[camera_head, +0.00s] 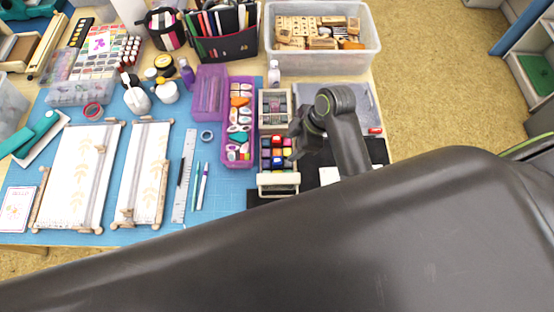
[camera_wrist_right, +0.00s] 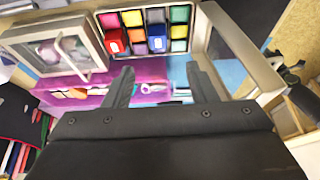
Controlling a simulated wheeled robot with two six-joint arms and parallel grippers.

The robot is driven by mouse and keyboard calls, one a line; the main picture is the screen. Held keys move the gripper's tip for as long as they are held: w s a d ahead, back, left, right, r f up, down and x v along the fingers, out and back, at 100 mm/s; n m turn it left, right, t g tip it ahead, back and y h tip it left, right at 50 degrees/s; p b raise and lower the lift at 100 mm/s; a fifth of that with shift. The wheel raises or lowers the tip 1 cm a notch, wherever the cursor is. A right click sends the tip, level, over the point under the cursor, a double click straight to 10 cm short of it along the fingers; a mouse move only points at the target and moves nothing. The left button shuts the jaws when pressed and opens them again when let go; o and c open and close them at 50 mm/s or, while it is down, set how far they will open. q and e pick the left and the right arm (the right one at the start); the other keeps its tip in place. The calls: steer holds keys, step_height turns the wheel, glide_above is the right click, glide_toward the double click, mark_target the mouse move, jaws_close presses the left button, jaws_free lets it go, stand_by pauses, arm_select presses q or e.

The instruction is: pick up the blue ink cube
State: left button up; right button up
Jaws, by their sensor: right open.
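The blue ink cube (camera_wrist_right: 157,39) stands in a cell of the cream-framed inkpad tray (camera_wrist_right: 196,30) in the right wrist view. A red cube (camera_wrist_right: 115,42) sits to its left in the same tray, with flat coloured pads around both. My left gripper is not in view.
A purple case (camera_head: 238,160) of erasers lies left of the tray. A lidded cream box (camera_head: 273,94) stands behind the tray. A clear bin (camera_head: 322,65) of wooden stamps is at the back. Bare blue mat (camera_head: 222,200) shows at the front left of the tray.

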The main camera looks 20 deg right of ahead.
mark_target(278, 160)
steer(key=x, duration=0.5)
steer(key=shift+w, duration=0.15)
steer(key=shift+f, duration=0.35)
steer(key=p+x, duration=0.1)
steer(key=x, duration=0.2)
steer(key=shift+a+f, duration=0.1)
steer(key=shift+f, duration=0.3)
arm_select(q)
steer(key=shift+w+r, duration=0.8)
arm_select(e)
steer(key=shift+w+a+f, duration=0.1)
steer(key=shift+a+f, duration=0.05)
steer(key=shift+f, duration=0.3)
steer(key=shift+c, duration=0.3)
steer(key=c, duration=1)
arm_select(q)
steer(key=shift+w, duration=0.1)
